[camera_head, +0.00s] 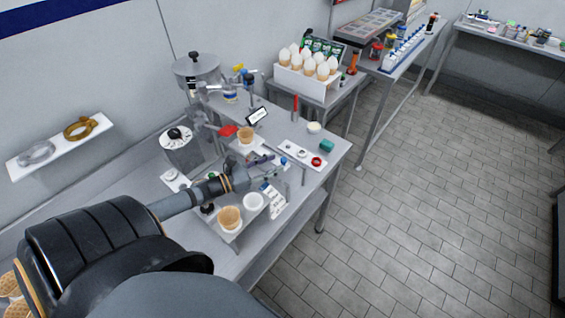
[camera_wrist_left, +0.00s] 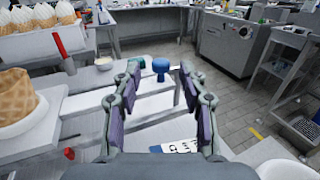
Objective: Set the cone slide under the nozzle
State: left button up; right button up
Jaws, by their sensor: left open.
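A waffle cone (camera_head: 245,134) stands upright in a white holder on the table, beside the machine (camera_head: 198,80). The same cone appears large at the left edge of the left wrist view (camera_wrist_left: 14,98). I take its holder to be the cone slide; I cannot make out the nozzle clearly. My left gripper (camera_head: 268,170) is open and empty, low over the table on the near side of that cone. A blue knob (camera_wrist_left: 161,66) shows ahead between its spread fingers in the wrist view, apart from them; it also shows in the head view (camera_head: 283,161). My right gripper is out of view.
A second cone (camera_head: 229,219) and a white cup (camera_head: 253,201) stand on the near side of my left wrist. A crate of topped cones (camera_head: 302,80) stands behind. Floor is clear at right.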

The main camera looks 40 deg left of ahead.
aim_at(281, 161)
pick_arm(q)
jog(key=b+x, duration=0.1)
jog(key=x, duration=0.3)
jog(key=shift+w+d, duration=0.2)
grip_shut()
